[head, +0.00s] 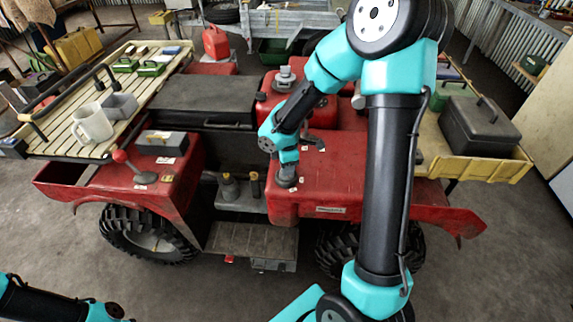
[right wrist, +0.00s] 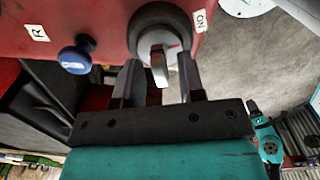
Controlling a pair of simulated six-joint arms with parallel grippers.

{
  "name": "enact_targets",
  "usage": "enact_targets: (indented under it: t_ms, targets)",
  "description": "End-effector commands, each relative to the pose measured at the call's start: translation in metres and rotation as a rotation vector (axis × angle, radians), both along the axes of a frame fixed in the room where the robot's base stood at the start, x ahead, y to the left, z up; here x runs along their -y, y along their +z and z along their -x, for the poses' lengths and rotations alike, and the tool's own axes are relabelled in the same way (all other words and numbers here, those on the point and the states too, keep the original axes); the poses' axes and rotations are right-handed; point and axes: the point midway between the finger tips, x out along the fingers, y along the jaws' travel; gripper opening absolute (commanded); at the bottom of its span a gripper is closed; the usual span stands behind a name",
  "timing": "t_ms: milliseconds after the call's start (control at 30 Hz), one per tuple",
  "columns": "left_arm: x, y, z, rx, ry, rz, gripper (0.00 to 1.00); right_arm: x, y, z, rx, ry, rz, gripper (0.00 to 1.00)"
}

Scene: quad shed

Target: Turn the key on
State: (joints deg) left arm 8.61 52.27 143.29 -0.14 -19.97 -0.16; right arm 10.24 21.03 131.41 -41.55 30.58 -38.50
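The key (right wrist: 159,69) is a flat grey tab standing out from a round ignition switch (right wrist: 158,17) with a black ring and silver face. The switch sits on the red quad (head: 345,188). An "ON" label (right wrist: 201,20) is on the red panel to the right of the switch. My right gripper (right wrist: 157,61) is open, with one finger on each side of the key and a visible gap to it. In the head view, my right gripper (head: 287,178) is at the quad's red body, and the key is hidden there. Only part of my left arm shows at the bottom left; its gripper is out of view.
A blue knob (right wrist: 77,56) stands left of the switch, near an "R" label (right wrist: 37,33). A lever with a red knob (head: 120,156) is on the left fender. A dark toolbox (head: 478,127) sits on the yellow rack.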

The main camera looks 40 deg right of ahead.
Motion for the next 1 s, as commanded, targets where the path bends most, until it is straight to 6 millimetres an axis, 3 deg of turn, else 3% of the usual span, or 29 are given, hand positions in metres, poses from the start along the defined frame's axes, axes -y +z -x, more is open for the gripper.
enact_targets:
  t_ms: [1000]
  targets:
    - [0.000, 0.000, 0.000, 0.000, 0.000, 0.000, 0.43, 0.000, 0.072, 0.000, 0.002, 0.000, 0.001, 0.36]
